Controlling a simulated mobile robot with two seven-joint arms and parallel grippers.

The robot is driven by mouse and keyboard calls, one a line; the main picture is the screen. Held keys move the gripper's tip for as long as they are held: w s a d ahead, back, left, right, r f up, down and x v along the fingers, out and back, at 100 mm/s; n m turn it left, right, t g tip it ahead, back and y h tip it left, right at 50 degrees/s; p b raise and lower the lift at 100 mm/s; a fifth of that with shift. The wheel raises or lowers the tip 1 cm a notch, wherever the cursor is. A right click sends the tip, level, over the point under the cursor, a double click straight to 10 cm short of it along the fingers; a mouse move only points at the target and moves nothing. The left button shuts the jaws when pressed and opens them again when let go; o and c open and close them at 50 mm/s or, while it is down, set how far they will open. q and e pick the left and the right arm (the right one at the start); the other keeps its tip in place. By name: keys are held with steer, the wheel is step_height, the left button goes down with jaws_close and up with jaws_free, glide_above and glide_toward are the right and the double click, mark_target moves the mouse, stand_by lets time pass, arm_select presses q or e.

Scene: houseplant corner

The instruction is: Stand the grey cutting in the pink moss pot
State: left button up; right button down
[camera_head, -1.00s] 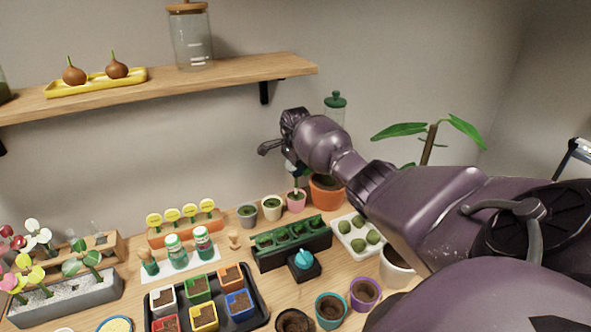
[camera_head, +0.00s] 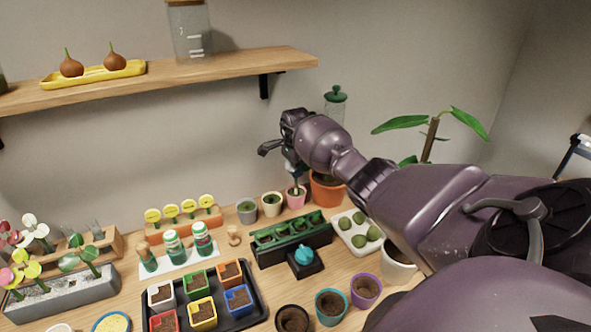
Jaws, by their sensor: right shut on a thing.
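The pink moss pot (camera_head: 296,201) stands at the back of the table, at the right end of a row of three small pots. My right gripper (camera_head: 289,164) is directly above it, pointing down, and is shut on the cutting (camera_head: 295,186). Only a short part of the cutting's stem and some dark leaf show below the jaws; its colour is hard to tell. The stem's lower end is at the pink pot's mouth, and I cannot tell whether it is in the moss. My left gripper is not in view.
A grey pot (camera_head: 247,211) and a cream pot (camera_head: 272,204) stand left of the pink one. A large terracotta pot (camera_head: 327,192) is close on its right. A dark green planter (camera_head: 291,243) lies in front. A wooden shelf (camera_head: 200,69) hangs above.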

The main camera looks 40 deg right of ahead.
steer(key=shift+f+b, duration=1.25)
steer(key=shift+f, duration=0.3)
stand_by(0.4)
steer(key=c, duration=0.6)
jaws_free()
steer(key=shift+r+p, duration=2.3)
steer(key=shift+r, duration=1.25)
